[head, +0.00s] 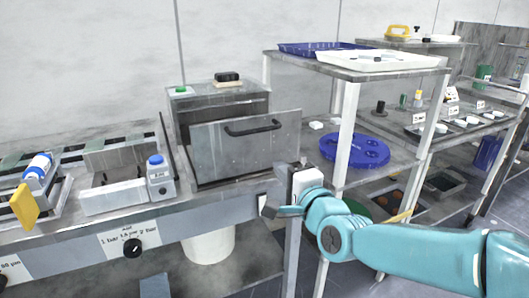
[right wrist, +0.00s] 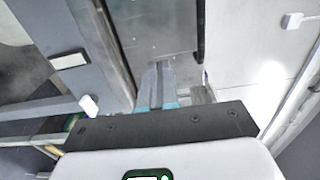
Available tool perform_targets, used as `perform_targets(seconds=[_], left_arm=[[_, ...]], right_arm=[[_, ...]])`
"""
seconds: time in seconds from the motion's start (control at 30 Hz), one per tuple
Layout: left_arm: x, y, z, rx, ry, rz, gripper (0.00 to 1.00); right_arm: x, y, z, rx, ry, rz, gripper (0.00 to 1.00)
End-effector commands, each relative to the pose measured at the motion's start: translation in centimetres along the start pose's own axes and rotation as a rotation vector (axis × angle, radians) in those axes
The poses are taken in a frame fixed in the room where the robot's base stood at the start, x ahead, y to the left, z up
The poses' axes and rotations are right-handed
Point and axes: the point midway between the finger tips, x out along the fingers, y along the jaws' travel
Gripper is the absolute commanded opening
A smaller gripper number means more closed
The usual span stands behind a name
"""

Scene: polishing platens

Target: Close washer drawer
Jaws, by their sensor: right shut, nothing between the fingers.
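The washer drawer (head: 240,152) is a grey metal box front with a black bar handle (head: 253,128). It stands out in front of the grey washer body (head: 218,103), so the drawer is open. My right gripper (head: 268,207) is at the drawer's lower right, near the bench's front edge. In the right wrist view its fingers (right wrist: 158,82) are together and empty, pointing at a grey panel that looks like the drawer front (right wrist: 155,30). Whether they touch it cannot be told. My left gripper is out of view.
A shelf rack (head: 346,120) with trays and a blue disc (head: 352,150) stands close on the right. A white bucket (head: 209,245) is under the bench.

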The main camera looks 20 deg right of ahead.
Motion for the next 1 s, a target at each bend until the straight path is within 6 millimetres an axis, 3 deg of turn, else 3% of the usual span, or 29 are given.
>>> perform_targets(seconds=[0.2, 0.4, 0.6, 1.0], left_arm=[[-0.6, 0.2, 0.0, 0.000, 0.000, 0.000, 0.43], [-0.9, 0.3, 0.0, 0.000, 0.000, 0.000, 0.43], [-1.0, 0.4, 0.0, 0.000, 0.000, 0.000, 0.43], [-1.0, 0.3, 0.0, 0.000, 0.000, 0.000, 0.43]], right_arm=[[5.0, 0.0, 0.1, 0.000, -0.001, 0.002, 0.00], [8.3, 0.1, 0.1, 0.001, -0.001, 0.002, 0.00], [9.6, 0.1, 0.1, 0.001, -0.001, 0.001, 0.00], [9.7, 0.1, 0.1, 0.001, -0.001, 0.001, 0.00]])
